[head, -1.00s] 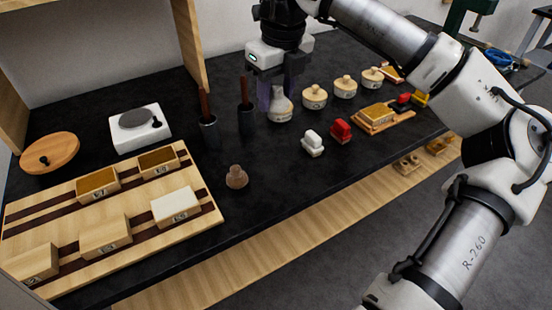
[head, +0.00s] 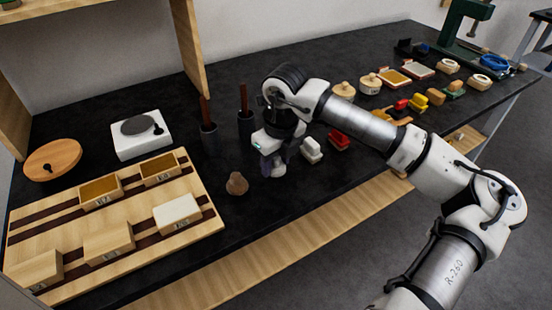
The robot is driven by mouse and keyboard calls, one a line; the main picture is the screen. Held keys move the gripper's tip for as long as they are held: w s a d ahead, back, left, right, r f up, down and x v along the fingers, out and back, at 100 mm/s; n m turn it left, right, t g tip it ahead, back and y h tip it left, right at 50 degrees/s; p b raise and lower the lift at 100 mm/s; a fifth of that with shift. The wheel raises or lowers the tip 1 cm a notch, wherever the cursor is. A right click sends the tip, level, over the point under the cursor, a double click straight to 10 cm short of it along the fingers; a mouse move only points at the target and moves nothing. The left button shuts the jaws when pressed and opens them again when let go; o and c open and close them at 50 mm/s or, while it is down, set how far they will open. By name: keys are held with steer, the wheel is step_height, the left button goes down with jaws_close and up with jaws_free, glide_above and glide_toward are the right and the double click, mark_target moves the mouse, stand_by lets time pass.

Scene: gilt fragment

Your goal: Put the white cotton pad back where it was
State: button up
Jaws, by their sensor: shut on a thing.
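My gripper (head: 270,169) is low over the dark bench, left of a white block-like piece (head: 311,150) and right of a small brown knob-shaped pad (head: 237,184). Its fingers are shut on a pale rounded thing (head: 278,168), which looks like the white cotton pad. The fingers and palm hide much of it, and I cannot tell whether it touches the bench. A wooden board (head: 207,219) at the left bears several wooden boxes, one with a white top (head: 177,212).
Two dark holders (head: 209,140) (head: 246,127) with upright handles stand behind my gripper. A red block (head: 339,139) is to its right, partly behind my arm. Round lidded pots (head: 370,83) stand farther back. Bare bench lies in front of the brown pad.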

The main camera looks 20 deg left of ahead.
mark_target(280, 168)
steer(key=shift+f+b, duration=0.2)
steer(key=shift+b, duration=0.1)
steer(key=o, duration=1)
steer(key=shift+r, duration=0.1)
steer(key=shift+c, duration=0.2)
steer(key=shift+r, duration=0.1)
step_height(280, 168, up, 12)
steer(key=d, duration=0.1)
steer(key=shift+s+b, duration=0.3)
steer(key=shift+b, duration=0.1)
steer(key=shift+d, duration=0.1)
